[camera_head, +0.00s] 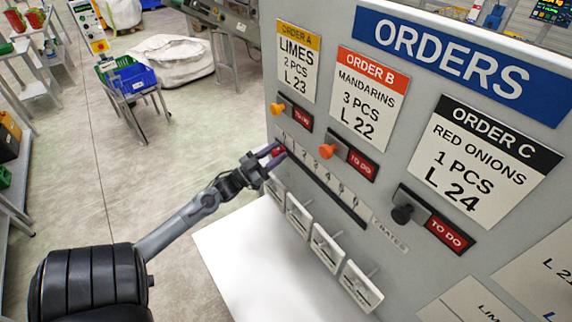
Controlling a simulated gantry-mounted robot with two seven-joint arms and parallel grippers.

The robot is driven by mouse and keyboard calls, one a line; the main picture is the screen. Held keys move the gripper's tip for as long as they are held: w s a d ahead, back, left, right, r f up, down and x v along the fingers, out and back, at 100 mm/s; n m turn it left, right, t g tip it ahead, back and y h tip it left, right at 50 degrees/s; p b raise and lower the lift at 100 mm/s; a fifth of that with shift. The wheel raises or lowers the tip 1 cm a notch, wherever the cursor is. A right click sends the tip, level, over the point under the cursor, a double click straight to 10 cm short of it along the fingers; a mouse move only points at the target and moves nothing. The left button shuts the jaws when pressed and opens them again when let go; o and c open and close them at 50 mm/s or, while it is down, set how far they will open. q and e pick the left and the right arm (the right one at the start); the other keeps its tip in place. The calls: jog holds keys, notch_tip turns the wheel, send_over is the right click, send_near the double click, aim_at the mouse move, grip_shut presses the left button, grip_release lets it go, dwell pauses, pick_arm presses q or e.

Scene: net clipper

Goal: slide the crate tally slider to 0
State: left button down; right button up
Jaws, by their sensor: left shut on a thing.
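The crate tally slider is a dark slot (325,187) running diagonally across the grey board, with small digits above it and a "CRATES" label (390,236) past its lower right end. Its red knob (277,151) is at the upper left end of the slot. My left gripper (275,154) reaches in from the left and is shut on the knob, partly hiding it. The digit right at the knob is too small and covered to read. My right gripper is not in view.
The orders board (400,175) carries an orange knob (277,109), a red-orange knob (326,151) and a black knob (402,214) beside "TO DO" tags. Several white tags on pegs (327,247) stick out below the slot. Open floor (130,190) lies left.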

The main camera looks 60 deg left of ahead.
pick_arm(q)
jog(key=shift+a, duration=0.4)
jog(key=c, duration=1.1)
grip_release()
jog(key=shift+f, duration=0.1)
jog(key=o, duration=0.3)
jog(key=shift+s+a, duration=0.1)
jog(key=shift+a, duration=0.05)
jog(key=shift+o, duration=0.2)
jog(key=shift+s, duration=0.1)
